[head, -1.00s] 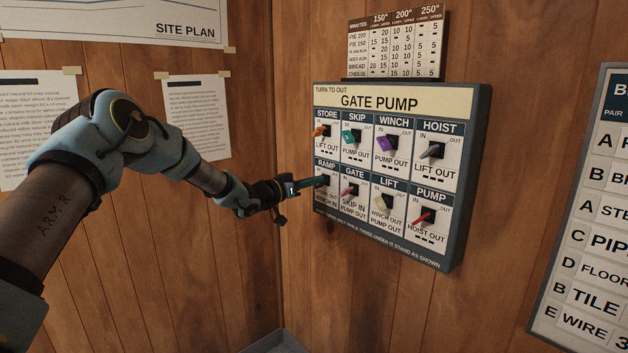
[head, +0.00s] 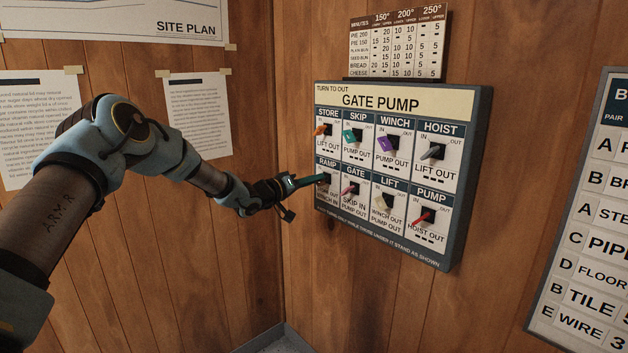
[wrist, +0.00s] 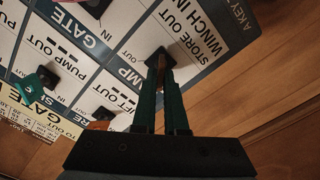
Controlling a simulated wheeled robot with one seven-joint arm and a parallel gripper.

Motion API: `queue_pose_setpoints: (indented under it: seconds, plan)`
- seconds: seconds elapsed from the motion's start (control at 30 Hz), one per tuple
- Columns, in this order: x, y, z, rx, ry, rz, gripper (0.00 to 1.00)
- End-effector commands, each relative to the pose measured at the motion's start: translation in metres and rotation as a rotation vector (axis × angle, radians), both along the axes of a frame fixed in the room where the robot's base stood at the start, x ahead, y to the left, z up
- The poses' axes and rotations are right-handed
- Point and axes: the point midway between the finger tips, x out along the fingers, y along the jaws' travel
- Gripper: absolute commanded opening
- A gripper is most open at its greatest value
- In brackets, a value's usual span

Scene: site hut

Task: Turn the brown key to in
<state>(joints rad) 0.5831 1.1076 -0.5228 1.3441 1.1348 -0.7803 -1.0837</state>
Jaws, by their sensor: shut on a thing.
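The gate pump panel (head: 335,97) hangs on the wood wall with two rows of coloured keys. The brown key (wrist: 161,63) is at the ramp switch, at the left end of the lower row. My gripper (head: 320,179) is at that switch, and its dark green fingers are shut on the brown key in the wrist view. The fingers hide most of the key, so I cannot tell clearly which mark it points to. Print under the ramp switch reads "store out, winch in".
The orange store key (head: 321,130) sits just above my gripper, and the pink gate key (head: 350,188) is close at its right. The teal skip key (head: 349,135) and red pump key (head: 423,217) are farther off. Open room lies below the panel.

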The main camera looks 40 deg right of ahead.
Motion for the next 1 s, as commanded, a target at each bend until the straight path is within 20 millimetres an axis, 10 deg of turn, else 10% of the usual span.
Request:
queue_pose_setpoints:
  seconds: [0.33, 0.6, 1.0]
  plan:
    - [0.0, 0.001, -0.003, 0.005, 0.005, 0.0, 0.0]
    - [0.0, 0.0, -0.001, 0.002, 0.003, -0.001, 0.39]
    - [0.001, 0.012, -0.002, 0.002, 0.003, 0.0, 0.4]
